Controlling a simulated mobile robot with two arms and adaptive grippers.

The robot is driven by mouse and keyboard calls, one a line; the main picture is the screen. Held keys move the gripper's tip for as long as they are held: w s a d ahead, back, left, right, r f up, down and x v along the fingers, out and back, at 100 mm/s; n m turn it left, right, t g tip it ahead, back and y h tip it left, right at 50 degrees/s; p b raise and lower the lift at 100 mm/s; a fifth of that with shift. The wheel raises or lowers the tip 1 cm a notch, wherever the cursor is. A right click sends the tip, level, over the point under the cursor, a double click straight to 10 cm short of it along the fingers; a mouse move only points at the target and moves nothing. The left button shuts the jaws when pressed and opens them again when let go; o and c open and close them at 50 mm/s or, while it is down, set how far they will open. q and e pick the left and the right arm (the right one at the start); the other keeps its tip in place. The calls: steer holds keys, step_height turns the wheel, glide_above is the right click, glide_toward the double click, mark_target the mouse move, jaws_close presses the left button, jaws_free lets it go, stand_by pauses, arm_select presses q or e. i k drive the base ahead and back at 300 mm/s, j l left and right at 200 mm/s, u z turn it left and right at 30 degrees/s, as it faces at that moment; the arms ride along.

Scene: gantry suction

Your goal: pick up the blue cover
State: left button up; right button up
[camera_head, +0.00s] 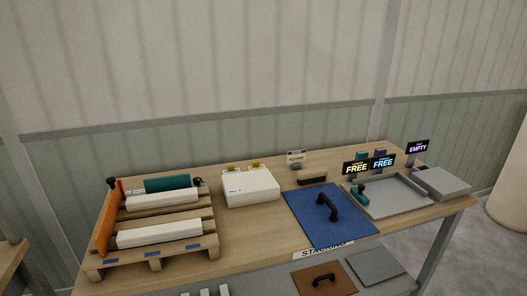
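The blue cover (310,222) is a flat blue square panel with a black arched handle (328,205) on top. It lies flat on the wooden table, right of the middle, near the front edge. What is under it is hidden. Neither of my grippers shows in the head view.
Left of the cover is a white box (250,189), and further left a wooden pallet (163,213) holding white and green pieces. Right of it are a grey tray (399,210) and small "FREE" signs (356,168). A brown panel (308,281) with a handle lies on a lower shelf.

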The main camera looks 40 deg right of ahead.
mark_target(328, 217)
steer(key=k+j+z, duration=0.1)
steer(key=z, duration=1.75)
steer(key=i+l+u, duration=0.3)
steer(key=i, duration=0.3)
steer(key=i+l+u, duration=0.25)
steer(key=i+l, duration=0.35)
